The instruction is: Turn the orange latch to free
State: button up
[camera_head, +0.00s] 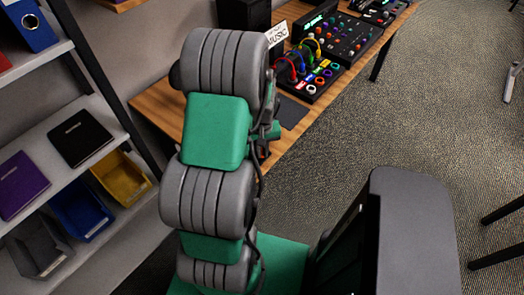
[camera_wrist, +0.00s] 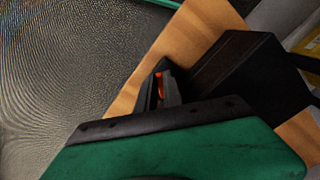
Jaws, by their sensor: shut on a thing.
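In the wrist view my gripper (camera_wrist: 163,85) is shut on the orange latch (camera_wrist: 160,82). Only a small bright orange piece shows between the dark fingers; the rest is hidden. The latch's turn angle cannot be told.
A large black box (camera_wrist: 235,75) stands close to the right of my fingers on the wooden table (camera_wrist: 185,45). In the head view, a black panel (camera_head: 309,82) with coloured cables and sockets sits on the table. Shelves with bins (camera_head: 80,208) stand at left. Carpet is open at right.

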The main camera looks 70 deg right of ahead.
grip_shut()
dwell(0.3)
jog(key=m, duration=0.3)
jog(key=m+b, duration=0.1)
jog(key=shift+w+m, duration=0.25)
jog(key=shift+m, duration=0.05)
jog(key=m, duration=0.5)
jog(key=shift+w, duration=0.25)
jog(key=shift+m+b, duration=0.3)
jog(key=o, duration=0.7)
grip_release()
jog(key=shift+c, duration=0.2)
